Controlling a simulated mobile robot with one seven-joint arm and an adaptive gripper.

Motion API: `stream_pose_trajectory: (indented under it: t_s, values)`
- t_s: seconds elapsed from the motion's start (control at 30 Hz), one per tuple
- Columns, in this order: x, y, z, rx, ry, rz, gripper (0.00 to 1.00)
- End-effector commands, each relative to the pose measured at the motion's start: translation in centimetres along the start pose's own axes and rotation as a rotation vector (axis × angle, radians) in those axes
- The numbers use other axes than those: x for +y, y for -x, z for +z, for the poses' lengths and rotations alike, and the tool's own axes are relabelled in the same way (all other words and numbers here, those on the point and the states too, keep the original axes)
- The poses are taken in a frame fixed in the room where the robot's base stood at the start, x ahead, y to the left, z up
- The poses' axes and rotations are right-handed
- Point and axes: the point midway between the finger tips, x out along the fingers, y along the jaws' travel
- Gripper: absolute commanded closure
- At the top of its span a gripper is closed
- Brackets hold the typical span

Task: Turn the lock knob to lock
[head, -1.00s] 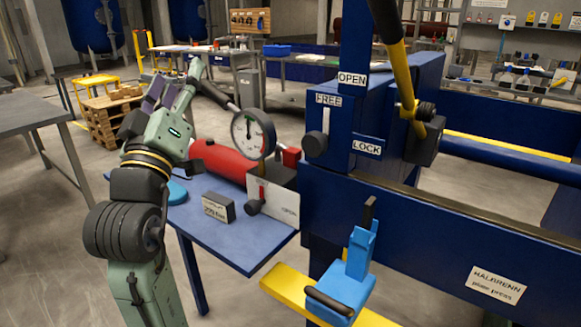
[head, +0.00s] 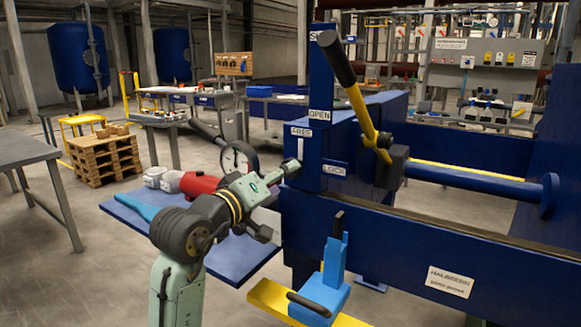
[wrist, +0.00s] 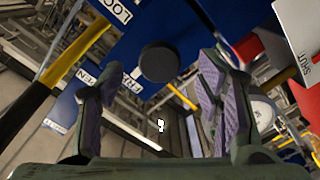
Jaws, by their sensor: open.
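The lock knob (head: 291,168) is a dark round knob on the blue press housing, between the FREE label (head: 301,132) and the LOCK label (head: 334,169). A pale upright bar (head: 299,148) shows above it, toward FREE. My gripper (head: 274,178) is at the knob's left side in the head view and partly overlaps it. In the wrist view the knob (wrist: 160,62) is a dark disc between the two spread fingers, with gaps on both sides. My gripper (wrist: 158,75) is open and empty. I cannot tell how far the knob's face is from the fingertips.
A black-gripped yellow lever (head: 352,95) stands right of the knob. A blue clamp-like handle (head: 325,285) sits below on a yellow bar. A gauge (head: 238,158) and red cylinder (head: 195,185) are on the blue side table behind my arm.

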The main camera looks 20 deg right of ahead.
Motion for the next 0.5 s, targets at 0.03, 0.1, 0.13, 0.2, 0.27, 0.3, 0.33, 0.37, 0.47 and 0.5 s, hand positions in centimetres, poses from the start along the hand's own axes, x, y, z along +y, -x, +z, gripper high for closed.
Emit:
stream_pose_trajectory:
  t_s: [0.03, 0.1, 0.13, 0.2, 0.27, 0.3, 0.33, 0.37, 0.47, 0.5]
  values:
    - [0.2, -1.0, -0.1, -0.004, 0.002, 0.000, 0.41]
    - [0.2, -2.2, -0.2, -0.002, 0.001, 0.000, 0.41]
    - [0.2, -2.7, -0.1, -0.003, 0.001, 0.000, 0.41]
    - [0.2, -3.7, -0.2, -0.001, 0.000, 0.000, 0.41]
    - [0.1, -4.3, -0.2, 0.000, 0.000, -0.001, 0.41]
    - [0.1, -4.7, -0.1, 0.001, 0.000, 0.000, 0.41]
    - [0.1, -4.9, -0.1, 0.001, 0.000, 0.000, 0.41]
    - [0.1, -5.0, -0.1, 0.000, -0.001, 0.000, 0.41]
    - [0.0, -5.3, -0.1, 0.001, -0.001, 0.000, 0.41]
    - [0.0, -5.4, -0.1, 0.001, -0.001, 0.000, 0.41]
